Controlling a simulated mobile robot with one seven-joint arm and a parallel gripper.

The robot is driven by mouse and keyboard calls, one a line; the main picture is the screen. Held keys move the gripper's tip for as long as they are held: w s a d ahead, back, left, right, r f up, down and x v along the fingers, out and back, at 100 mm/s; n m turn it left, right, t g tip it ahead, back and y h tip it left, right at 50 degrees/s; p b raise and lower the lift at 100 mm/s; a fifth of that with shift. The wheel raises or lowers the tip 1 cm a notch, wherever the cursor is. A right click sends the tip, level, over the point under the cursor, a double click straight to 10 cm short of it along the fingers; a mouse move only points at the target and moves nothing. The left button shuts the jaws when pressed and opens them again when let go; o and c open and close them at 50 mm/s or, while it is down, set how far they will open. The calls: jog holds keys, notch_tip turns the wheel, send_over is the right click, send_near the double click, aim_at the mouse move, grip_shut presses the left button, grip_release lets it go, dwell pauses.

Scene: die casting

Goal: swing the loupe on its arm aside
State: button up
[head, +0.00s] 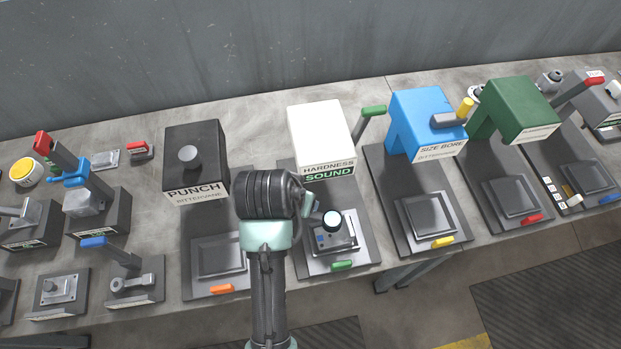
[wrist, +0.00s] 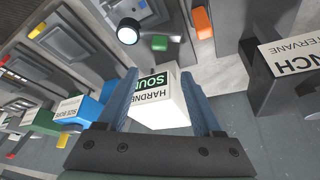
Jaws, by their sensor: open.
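The loupe (head: 331,222) shows as a round, bright lens in a dark rim. It is over the tray of the white "HARDNESS SOUND" station (head: 320,135). A short dark arm reaches left from it towards my wrist, which hides part of that area. In the wrist view, the loupe (wrist: 128,32) is above and left of my fingertips, with its dark arm running right above a green tab. My gripper (wrist: 158,80) is open, its two blue-grey fingers apart with the white station's head seen between them. They are clear of the loupe.
The black punch station (head: 197,150) stands left of the hardness station. The blue size bore station (head: 428,115) and a green one (head: 518,108) stand to its right. A green-handled lever (head: 370,122) rises beside the white head. Smaller fixtures fill the bench's left end.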

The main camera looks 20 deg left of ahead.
jog(key=shift+s+r+g+p, duration=0.25)
jog(key=shift+g+p, duration=0.05)
jog(key=p+x, duration=0.1)
jog(key=x, duration=1.2)
jog(key=shift+d, duration=0.1)
grip_shut()
dwell(1.1)
